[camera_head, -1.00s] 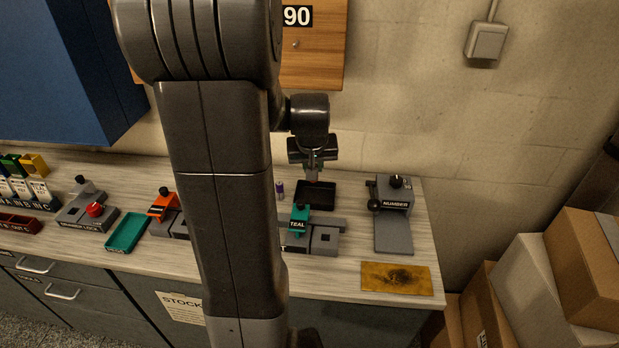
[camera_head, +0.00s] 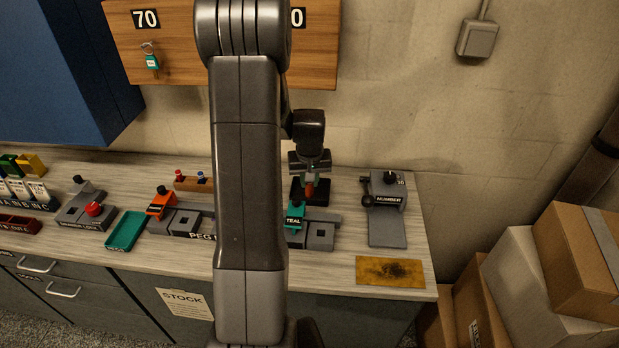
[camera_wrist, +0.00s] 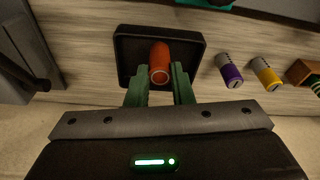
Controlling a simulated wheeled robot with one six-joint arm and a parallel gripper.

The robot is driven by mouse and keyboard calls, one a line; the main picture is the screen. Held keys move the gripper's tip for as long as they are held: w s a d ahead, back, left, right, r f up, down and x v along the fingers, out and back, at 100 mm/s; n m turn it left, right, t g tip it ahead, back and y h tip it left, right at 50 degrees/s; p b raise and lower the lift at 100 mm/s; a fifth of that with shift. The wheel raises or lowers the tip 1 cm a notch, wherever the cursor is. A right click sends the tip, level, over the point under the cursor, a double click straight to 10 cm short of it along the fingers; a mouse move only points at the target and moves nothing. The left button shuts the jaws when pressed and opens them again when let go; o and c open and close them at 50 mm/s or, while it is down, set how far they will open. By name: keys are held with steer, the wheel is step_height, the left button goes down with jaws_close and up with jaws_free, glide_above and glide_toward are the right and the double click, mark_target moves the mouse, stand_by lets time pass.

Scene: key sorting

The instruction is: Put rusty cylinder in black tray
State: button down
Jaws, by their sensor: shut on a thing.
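The rusty cylinder (camera_wrist: 160,58) is orange-brown with a pale ring on its near end. In the wrist view it sits between the green fingers of my gripper (camera_wrist: 159,88), which is shut on it. The black tray (camera_wrist: 127,62) lies behind the cylinder in that view. In the head view, my gripper (camera_head: 310,180) is over the black tray (camera_head: 325,196), with the cylinder (camera_head: 310,190) below the fingers, within the tray's outline. I cannot tell whether the cylinder touches the tray floor.
A purple-and-grey cylinder (camera_wrist: 229,70) and a yellow-and-grey one (camera_wrist: 265,73) stand beside the tray. The TEAL fixture (camera_head: 320,234) is in front of it. The NUMBER device (camera_head: 387,207) is to its right. My arm hides part of the bench.

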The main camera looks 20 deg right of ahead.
steer(key=shift+w+d+r+g, duration=0.1)
steer(key=shift+w+r+g, duration=0.1)
steer(key=shift+g, duration=0.1)
steer(key=shift+f, duration=1)
steer(key=shift+f, duration=0.2)
steer(key=c, duration=1.3)
jaws_free()
steer(key=shift+r, duration=0.1)
steer(key=r, duration=0.4)
steer(key=s+r, duration=0.1)
steer(key=r, duration=0.7)
steer(key=shift+s+a+r, duration=0.1)
steer(key=shift+s+a, duration=0.1)
steer(key=shift+s, duration=0.05)
